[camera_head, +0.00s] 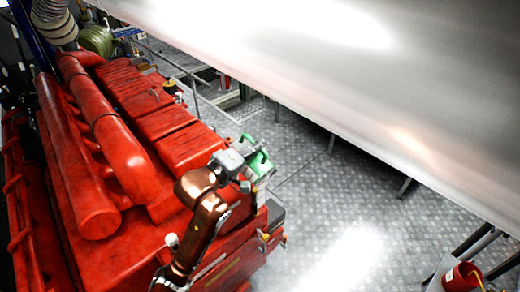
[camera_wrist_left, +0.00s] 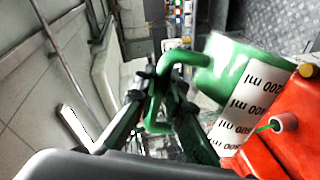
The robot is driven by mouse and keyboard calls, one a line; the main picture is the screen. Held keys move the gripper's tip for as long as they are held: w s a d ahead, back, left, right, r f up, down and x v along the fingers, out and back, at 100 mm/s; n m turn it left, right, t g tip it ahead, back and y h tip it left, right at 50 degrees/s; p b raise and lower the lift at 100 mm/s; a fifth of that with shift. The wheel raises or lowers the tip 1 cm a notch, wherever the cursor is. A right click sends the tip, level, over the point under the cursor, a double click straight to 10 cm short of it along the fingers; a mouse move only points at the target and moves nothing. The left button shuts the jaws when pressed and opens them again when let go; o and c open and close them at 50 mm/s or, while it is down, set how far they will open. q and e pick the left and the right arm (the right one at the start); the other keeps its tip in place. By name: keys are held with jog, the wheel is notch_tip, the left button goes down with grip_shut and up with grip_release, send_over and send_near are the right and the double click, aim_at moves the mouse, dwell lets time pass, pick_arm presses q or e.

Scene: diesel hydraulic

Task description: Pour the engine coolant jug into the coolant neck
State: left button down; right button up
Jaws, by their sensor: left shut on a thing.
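A green jug (camera_head: 260,167) is held up at the near right end of the red engine (camera_head: 185,150). My left gripper (camera_head: 246,161) is shut on its handle. In the left wrist view the jug (camera_wrist_left: 236,60) is tilted, with a white band of ml marks around it. The fingers of my left gripper (camera_wrist_left: 158,105) close around the green handle there. A short pale, pinkish neck (camera_wrist_left: 285,122) stands on the red surface beside the jug. A thin green streak runs between the jug's edge and this neck; I cannot tell for sure whether it is liquid. My right gripper is out of view.
A large shiny metal body (camera_head: 350,70) fills the upper right. A grey railing (camera_head: 205,105) runs behind the engine. A red can (camera_head: 461,277) stands at the lower right. The patterned metal floor (camera_head: 350,215) between is clear.

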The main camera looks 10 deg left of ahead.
aim_at(244, 135)
pick_arm(q)
jog(key=shift+w+a+r+n, duration=0.25)
jog(key=shift+a+r+n, duration=0.05)
jog(key=shift+a+n, duration=0.15)
jog(key=shift+w+a+r+n, duration=0.25)
jog(key=shift+a+r+n, duration=0.1)
jog(key=shift+a, duration=0.1)
jog(key=shift+w+a+r+n+h, duration=0.25)
jog(key=shift+w+a+n, duration=0.1)
jog(key=shift+a, duration=0.15)
jog(key=shift+w+a+r+n+h, duration=0.15)
jog(key=shift+w+a+n+h, duration=0.1)
jog(key=shift+a+n, duration=0.15)
jog(key=shift+w+a+r, duration=0.1)
jog(key=shift+w+a, duration=0.05)
jog(key=shift+a, duration=0.15)
jog(key=shift+w+a+r+n, duration=0.1)
jog(key=shift+w+a+n, duration=0.05)
jog(key=shift+a+n, duration=0.15)
jog(key=shift+w+a+r+n+g, duration=0.25)
jog(key=shift+w+a+n+g, duration=0.1)
jog(key=shift+a, duration=0.1)
jog(key=shift+w+a, duration=0.1)
jog(key=shift+a, duration=0.15)
jog(key=shift+w+a+r+n+h, duration=0.3)
jog(key=shift+w+a+n, duration=0.15)
jog(key=shift+a+n, duration=0.3)
dwell(2.8)
